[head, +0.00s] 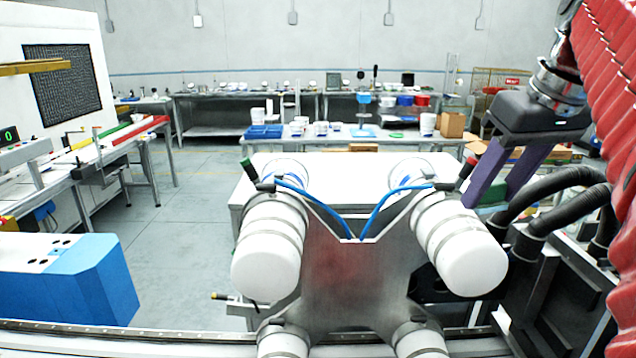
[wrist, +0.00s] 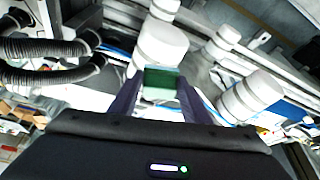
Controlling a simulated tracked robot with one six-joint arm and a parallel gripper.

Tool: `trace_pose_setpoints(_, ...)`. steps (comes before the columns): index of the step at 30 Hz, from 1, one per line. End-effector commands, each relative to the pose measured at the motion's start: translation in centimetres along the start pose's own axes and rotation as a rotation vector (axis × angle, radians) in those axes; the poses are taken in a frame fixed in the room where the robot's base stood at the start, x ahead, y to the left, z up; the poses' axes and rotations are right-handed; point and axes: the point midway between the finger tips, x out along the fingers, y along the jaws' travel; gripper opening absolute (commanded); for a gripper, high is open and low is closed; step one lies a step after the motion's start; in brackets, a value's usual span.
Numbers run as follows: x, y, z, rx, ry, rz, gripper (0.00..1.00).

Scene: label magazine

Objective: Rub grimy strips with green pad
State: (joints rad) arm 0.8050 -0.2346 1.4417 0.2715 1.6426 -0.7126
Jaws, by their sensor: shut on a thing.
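My gripper (head: 490,200) is at the right of the head view, with its two purple fingers pointing down. It is shut on the green pad (head: 494,194), which is partly hidden behind a finger there. In the wrist view the green pad (wrist: 164,84) sits between the two fingertips of my gripper (wrist: 158,92). The pad is just right of a white-capped cylinder in the head view; I cannot tell whether it touches anything below. I cannot make out any grimy strips in either view.
A metal plate (head: 345,285) with several white cylinders (head: 266,262) and blue hoses (head: 318,208) fills the front. Black corrugated hoses (head: 550,205) lie close right of my gripper. A blue box (head: 75,285) stands at left. Open floor (head: 180,225) lies beyond it.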

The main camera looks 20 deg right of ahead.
Motion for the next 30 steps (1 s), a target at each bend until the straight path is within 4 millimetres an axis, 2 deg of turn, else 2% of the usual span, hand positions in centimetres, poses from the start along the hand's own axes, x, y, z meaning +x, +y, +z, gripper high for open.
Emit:
trace_pose_setpoints(7,-1.3,0.0,-0.6,-0.001,0.0,0.0,0.18)
trace_pose_setpoints(20,-1.7,0.0,-0.8,0.0,0.001,0.0,0.18)
trace_pose_setpoints(30,-3.8,0.1,-1.6,0.0,0.0,0.0,0.18)
